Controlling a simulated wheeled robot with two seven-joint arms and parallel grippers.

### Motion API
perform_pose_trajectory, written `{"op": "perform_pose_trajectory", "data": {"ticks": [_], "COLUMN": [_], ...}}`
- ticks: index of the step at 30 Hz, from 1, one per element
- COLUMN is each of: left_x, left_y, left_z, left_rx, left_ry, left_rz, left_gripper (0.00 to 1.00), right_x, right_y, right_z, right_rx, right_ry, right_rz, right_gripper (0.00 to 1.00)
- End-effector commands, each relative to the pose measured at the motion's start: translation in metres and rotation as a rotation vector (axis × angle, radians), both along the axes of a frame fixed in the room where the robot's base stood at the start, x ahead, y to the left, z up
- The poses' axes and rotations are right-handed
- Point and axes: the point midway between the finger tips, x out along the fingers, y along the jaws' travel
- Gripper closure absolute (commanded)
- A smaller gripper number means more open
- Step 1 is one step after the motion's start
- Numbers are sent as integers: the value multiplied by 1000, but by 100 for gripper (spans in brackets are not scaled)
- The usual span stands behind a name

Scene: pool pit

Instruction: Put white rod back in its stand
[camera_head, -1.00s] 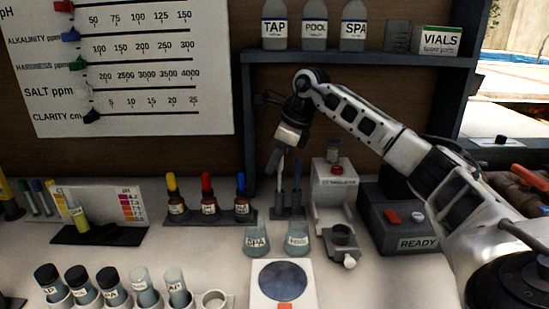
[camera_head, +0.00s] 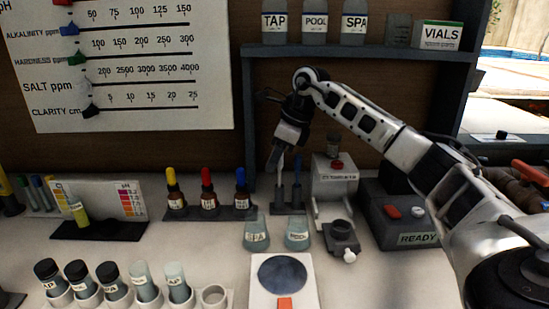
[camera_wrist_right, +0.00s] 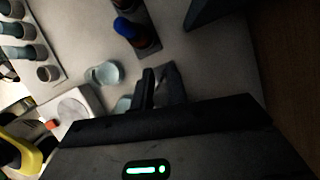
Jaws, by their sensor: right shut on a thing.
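My right gripper (camera_head: 277,158) hangs from its arm above the dark rod stand (camera_head: 288,209), behind the small beakers. It is shut on the white rod (camera_head: 280,166), which is thin and pale and points down towards the left part of the stand. Whether the rod's lower end is inside the stand or just above it I cannot tell. A second, dark rod (camera_head: 297,172) stands upright in the stand's right part. In the right wrist view the two dark fingers (camera_wrist_right: 156,86) are close together, and the rod is not clear between them. My left gripper is not in view.
Two beakers, SPA (camera_head: 256,236) and POOL (camera_head: 297,236), stand in front of the stand. Dropper bottles (camera_head: 207,190) are to its left. A grey-white device (camera_head: 334,184) and a READY box (camera_head: 395,225) are to its right. The shelf (camera_head: 350,50) is above.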

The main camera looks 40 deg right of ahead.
Motion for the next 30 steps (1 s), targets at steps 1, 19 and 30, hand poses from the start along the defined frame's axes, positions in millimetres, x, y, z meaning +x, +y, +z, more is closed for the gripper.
{"op": "perform_pose_trajectory", "data": {"ticks": [1, 19, 30], "left_x": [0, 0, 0], "left_y": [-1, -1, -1], "left_z": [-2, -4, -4], "left_rx": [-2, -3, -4], "left_ry": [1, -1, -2], "left_rz": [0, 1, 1], "left_gripper": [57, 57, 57], "right_x": [0, 0, 0], "right_y": [0, 0, 0], "right_z": [-2, -9, -9], "right_rx": [0, -1, -1], "right_ry": [0, 1, 1], "right_rz": [0, 0, 0], "right_gripper": [100, 100, 60]}}
